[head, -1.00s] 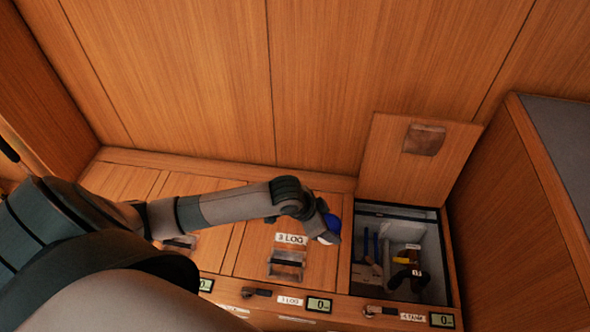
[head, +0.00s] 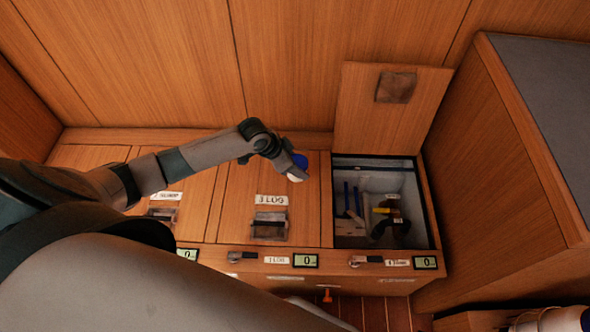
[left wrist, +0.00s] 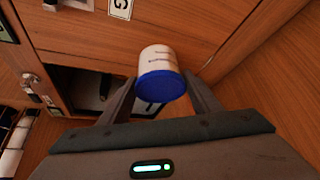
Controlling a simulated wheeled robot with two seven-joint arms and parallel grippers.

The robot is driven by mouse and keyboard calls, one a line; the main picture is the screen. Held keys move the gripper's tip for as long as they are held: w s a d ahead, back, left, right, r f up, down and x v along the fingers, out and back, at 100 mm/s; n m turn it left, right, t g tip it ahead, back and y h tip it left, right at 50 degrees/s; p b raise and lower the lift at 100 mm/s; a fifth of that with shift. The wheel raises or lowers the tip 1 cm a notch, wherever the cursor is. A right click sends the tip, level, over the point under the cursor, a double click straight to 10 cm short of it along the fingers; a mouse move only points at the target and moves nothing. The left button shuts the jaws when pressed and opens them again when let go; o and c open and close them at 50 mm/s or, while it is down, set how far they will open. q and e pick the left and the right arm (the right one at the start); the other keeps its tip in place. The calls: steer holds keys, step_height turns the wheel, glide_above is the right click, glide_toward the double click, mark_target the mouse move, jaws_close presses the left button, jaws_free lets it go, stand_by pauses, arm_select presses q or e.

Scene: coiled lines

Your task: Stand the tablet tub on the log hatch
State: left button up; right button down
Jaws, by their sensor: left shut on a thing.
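The tablet tub (head: 297,175) is a small white cylinder with a blue lid. My left gripper (head: 291,170) is shut on it, over the back right part of the log hatch. In the left wrist view the tub (left wrist: 158,62) sits between the two fingers, its blue lid toward the camera. I cannot tell whether its base touches the hatch. The log hatch (head: 236,205) is a closed wooden lid labelled "3 LOG", with a recessed metal handle near its front. My right gripper is not in view.
Right of the log hatch an open compartment (head: 345,242) holds blue, yellow and black items; its raised lid (head: 365,125) leans on the back wall. A tall cabinet (head: 500,180) stands at the right. Latches and small displays (head: 305,260) line the front edge.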

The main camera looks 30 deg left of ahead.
arm_select(q)
steer(key=shift+w+a+f, duration=0.4)
steer(key=shift+w, duration=0.15)
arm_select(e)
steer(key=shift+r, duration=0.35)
arm_select(q)
step_height(320, 180, down, 3)
steer(key=shift+s+f+b, duration=0.1)
steer(key=shift+f+b, duration=0.1)
steer(key=shift+b, duration=0.1)
steer(key=shift+f, duration=0.25)
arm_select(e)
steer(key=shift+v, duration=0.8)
arm_select(q)
steer(key=shift+f, duration=0.15)
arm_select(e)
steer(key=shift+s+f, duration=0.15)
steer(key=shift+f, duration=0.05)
